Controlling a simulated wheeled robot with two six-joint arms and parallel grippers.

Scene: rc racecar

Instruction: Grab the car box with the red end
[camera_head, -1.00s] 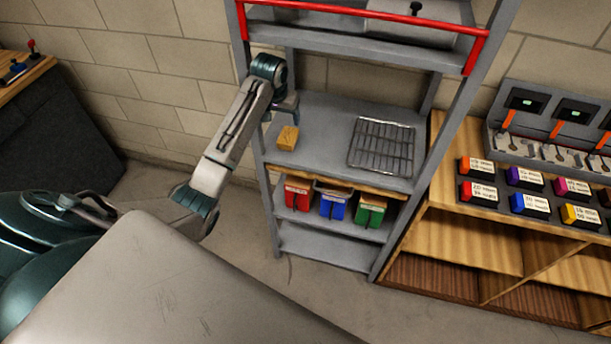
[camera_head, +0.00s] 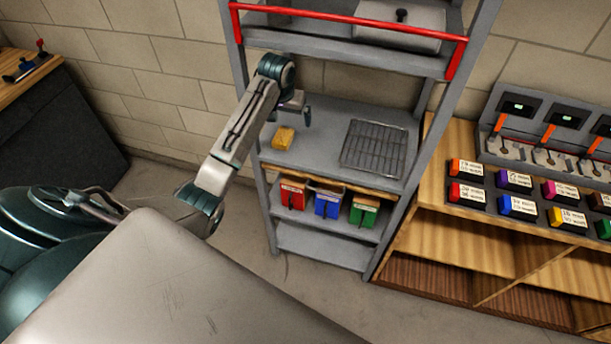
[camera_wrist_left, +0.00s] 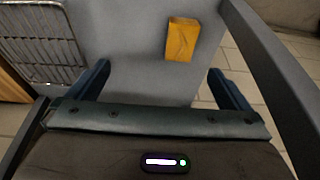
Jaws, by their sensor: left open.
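Small boxes with coloured ends and white labels stand in two rows on the wooden unit at the right of the head view. A box with a red end (camera_head: 467,193) is at the left of the front row; one with an orange end (camera_head: 466,168) is behind it. My left gripper (camera_head: 297,110) is over the grey shelf, far to the left of these boxes, partly hidden by its arm. In the left wrist view its fingers (camera_wrist_left: 159,73) are apart and empty, with a yellow block (camera_wrist_left: 181,39) lying beyond them. My right gripper is out of view.
A wire rack (camera_head: 374,148) lies on the grey shelf right of the yellow block (camera_head: 283,138). Red, blue and green bins (camera_head: 327,204) stand on a lower shelf. A shelf post stands between my left arm and the boxes. A grey tool panel (camera_head: 545,140) stands behind the boxes.

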